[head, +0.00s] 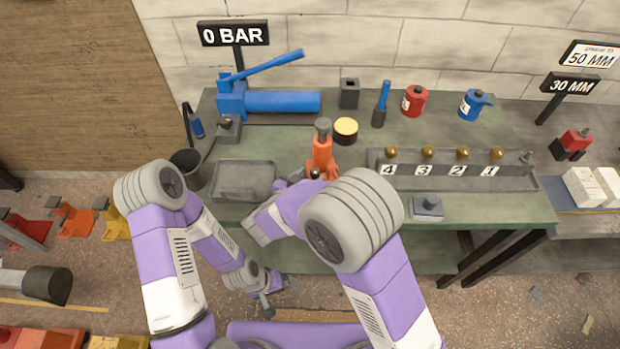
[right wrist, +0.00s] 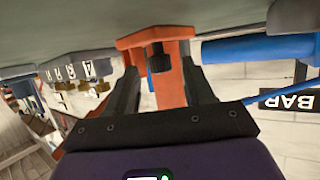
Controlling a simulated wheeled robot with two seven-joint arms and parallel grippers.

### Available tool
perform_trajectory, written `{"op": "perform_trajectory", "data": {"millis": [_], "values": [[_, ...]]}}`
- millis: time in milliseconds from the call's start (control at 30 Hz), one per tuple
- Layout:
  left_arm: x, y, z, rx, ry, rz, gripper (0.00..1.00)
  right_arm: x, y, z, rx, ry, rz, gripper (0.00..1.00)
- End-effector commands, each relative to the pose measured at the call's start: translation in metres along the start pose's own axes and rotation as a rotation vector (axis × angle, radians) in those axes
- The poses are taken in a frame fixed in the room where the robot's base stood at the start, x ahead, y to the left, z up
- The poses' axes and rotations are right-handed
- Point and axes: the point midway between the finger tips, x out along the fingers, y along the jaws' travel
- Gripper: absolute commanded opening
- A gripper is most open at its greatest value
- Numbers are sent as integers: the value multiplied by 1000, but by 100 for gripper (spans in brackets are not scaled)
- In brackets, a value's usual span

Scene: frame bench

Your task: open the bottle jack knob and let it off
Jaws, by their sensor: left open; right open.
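The orange bottle jack (head: 322,152) stands on the green bench with its grey top screw up. In the right wrist view the jack (right wrist: 178,88) shows upside down. Its black release knob (right wrist: 158,58) sits low on the body, near the orange foot. My right gripper (right wrist: 160,78) is open, its two dark fingers either side of the knob and apart from it. In the head view my right arm largely hides this gripper, just in front of the knob (head: 315,173). My left gripper (head: 279,296) is low in front of the bench, open and empty.
A grey tray (head: 244,180) lies left of the jack, with a dark cup (head: 187,168) beside it. A yellow-topped tin (head: 346,129) stands close behind. A blue pump (head: 270,101) with a long lever is at back left. A numbered rack (head: 455,178) fills the right side.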

Motion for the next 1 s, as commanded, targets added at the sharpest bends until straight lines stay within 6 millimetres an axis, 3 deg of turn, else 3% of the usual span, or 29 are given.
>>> {"op": "perform_trajectory", "data": {"millis": [133,400,733,1000], "values": [[4,-1,0,0,0,0,100,10,0,0,-1,1,-1,53],[3,-1,0,0,1,0,100,11,0,0,-1,0,-2,53],[3,-1,0,0,1,0,100,11,0,0,-1,0,-2,2],[2,-1,0,0,0,0,100,11,1,-1,-11,0,-25,0]]}}
